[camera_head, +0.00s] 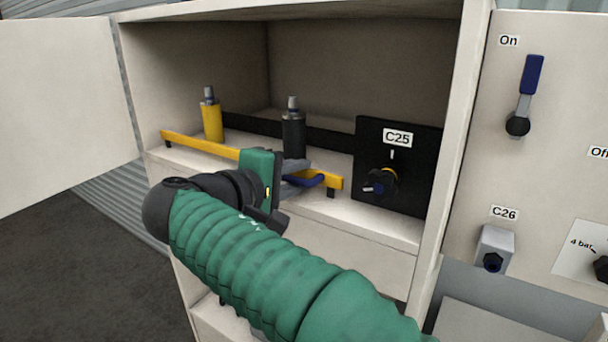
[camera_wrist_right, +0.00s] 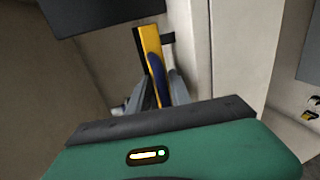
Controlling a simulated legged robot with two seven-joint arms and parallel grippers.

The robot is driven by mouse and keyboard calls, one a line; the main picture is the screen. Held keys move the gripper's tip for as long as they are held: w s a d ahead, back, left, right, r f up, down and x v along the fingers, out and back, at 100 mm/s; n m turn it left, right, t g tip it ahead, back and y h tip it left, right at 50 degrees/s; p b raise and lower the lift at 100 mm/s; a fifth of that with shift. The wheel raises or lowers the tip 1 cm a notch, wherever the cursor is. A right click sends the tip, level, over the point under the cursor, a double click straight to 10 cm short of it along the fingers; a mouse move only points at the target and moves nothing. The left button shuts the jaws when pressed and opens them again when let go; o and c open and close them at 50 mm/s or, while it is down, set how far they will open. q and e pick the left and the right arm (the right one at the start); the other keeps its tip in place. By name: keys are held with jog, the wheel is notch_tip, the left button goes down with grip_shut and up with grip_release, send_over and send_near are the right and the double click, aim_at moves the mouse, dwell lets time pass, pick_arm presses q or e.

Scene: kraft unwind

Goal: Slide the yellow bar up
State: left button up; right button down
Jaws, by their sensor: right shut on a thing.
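The yellow bar (camera_head: 197,144) runs across the front of the open cabinet's shelf, low in front of a yellow cylinder and a black cylinder. Its right end shows past my gripper. My right gripper (camera_head: 304,179) is at the bar, right of its middle, with its fingers shut on it. In the right wrist view the bar (camera_wrist_right: 150,45) runs away from the fingers (camera_wrist_right: 153,95), and the grip itself is partly hidden by the gripper body. My left gripper is in neither view.
The yellow cylinder (camera_head: 212,123) and black cylinder (camera_head: 293,133) stand behind the bar. A black C25 box with a knob (camera_head: 420,163) is to the right. The cabinet's open door (camera_head: 60,110) is at left. A blue-handled lever (camera_head: 530,78) is on the right panel.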

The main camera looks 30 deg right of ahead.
notch_tip(320, 180, up, 11)
jog(key=p, duration=0.4)
jog(key=shift+w+a+p, duration=0.15)
jog(key=shift+a+p, duration=0.15)
jog(key=shift+p, duration=0.1)
jog(key=shift+f, duration=0.1)
